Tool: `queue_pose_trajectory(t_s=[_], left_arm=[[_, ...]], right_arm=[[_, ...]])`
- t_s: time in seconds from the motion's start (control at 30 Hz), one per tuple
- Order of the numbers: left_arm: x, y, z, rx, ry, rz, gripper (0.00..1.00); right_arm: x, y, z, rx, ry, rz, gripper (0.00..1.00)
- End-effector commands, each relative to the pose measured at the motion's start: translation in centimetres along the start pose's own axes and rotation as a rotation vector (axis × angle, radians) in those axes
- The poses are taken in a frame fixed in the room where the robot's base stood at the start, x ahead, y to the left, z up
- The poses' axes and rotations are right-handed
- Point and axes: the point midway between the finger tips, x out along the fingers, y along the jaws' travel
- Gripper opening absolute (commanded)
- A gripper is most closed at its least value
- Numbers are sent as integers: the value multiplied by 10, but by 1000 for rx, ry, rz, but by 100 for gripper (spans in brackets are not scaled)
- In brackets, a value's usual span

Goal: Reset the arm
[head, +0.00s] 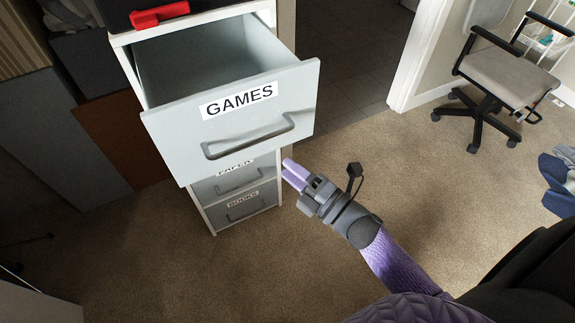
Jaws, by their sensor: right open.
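My right gripper (293,174) has purple fingers and shows at the middle of the head view. It is open, with nothing seen between its fingers. It is just right of the cabinet, below the right end of the pulled-out GAMES drawer (170,143). My purple right arm reaches in from the lower right. My left gripper is not in view.
The top drawer of the white cabinet (207,220) stands open. The PAPER drawer and BOOKS drawer (243,206) below are shut. A red object (160,14) lies on top. An office chair (503,78) stands at the upper right. Carpet is clear around my arm.

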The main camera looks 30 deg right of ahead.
Motion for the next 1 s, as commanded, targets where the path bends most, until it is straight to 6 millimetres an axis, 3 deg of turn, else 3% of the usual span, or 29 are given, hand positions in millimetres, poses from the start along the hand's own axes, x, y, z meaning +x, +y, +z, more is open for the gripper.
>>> queue_pose_trajectory(t_s=[0.23, 0.27, 0.37, 0.4, 0.47, 0.5, 0.57, 0.6, 0.7, 0.8, 0.9, 1.0], left_arm=[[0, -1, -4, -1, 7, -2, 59], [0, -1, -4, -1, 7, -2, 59], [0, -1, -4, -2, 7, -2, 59], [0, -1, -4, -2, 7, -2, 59], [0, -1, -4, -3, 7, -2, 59], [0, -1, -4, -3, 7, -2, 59], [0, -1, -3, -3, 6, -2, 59], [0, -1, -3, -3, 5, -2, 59], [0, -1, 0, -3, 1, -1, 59], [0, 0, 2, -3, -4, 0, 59], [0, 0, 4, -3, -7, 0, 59], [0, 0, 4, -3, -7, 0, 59]], right_arm=[[-2, -8, 0, 33, -16, -26, 53], [-6, -18, 1, 71, -36, -59, 53], [-39, -83, 1, 328, -183, -263, 53], [-63, -117, -4, 462, -275, -375, 53], [-107, -164, -15, 654, -429, -544, 53], [-140, -191, -26, 768, -537, -650, 53], [-192, -223, -46, 916, -709, -800, 53], [-228, -238, -61, 1000, -828, -895, 53], [-311, -258, -98, 1145, -1114, -1090, 53], [-371, -258, -125, 1211, -1341, -1219, 53], [-404, -254, -141, 1233, -1475, -1282, 53], [-414, -251, -146, 1236, -1520, -1303, 53]])
